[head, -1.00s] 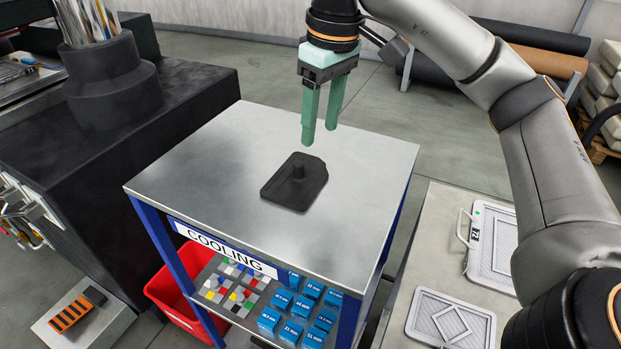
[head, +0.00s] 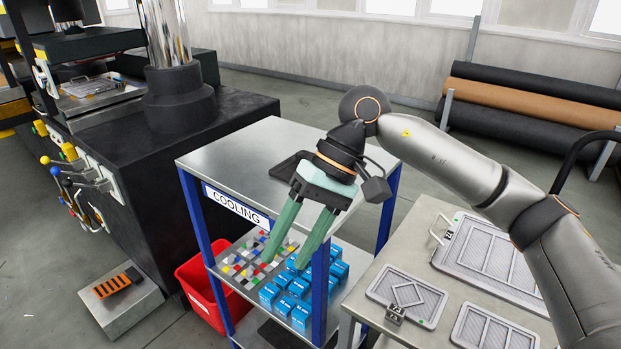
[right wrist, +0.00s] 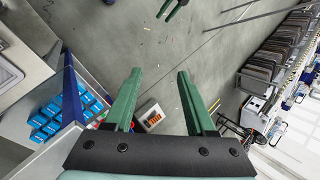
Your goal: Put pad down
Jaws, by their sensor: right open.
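The pad (head: 287,166) is a flat black piece lying on the grey metal top of the cooling cart (head: 240,150). In the head view my right gripper and wrist cover much of it. My right gripper (head: 287,262) is open and empty, its green fingers apart and pointing down in front of the cart top's near edge. The right wrist view shows the same open fingers (right wrist: 160,75) with nothing between them. Green finger tips at the top of the right wrist view look like my left gripper (right wrist: 172,9); too little shows to tell its state.
Blue boxes (head: 299,291) and small coloured pieces fill the cart's shelf. A red bin (head: 203,295) stands at its left. A black press (head: 150,190) stands behind left. A table with framed plates (head: 407,291) is at the right.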

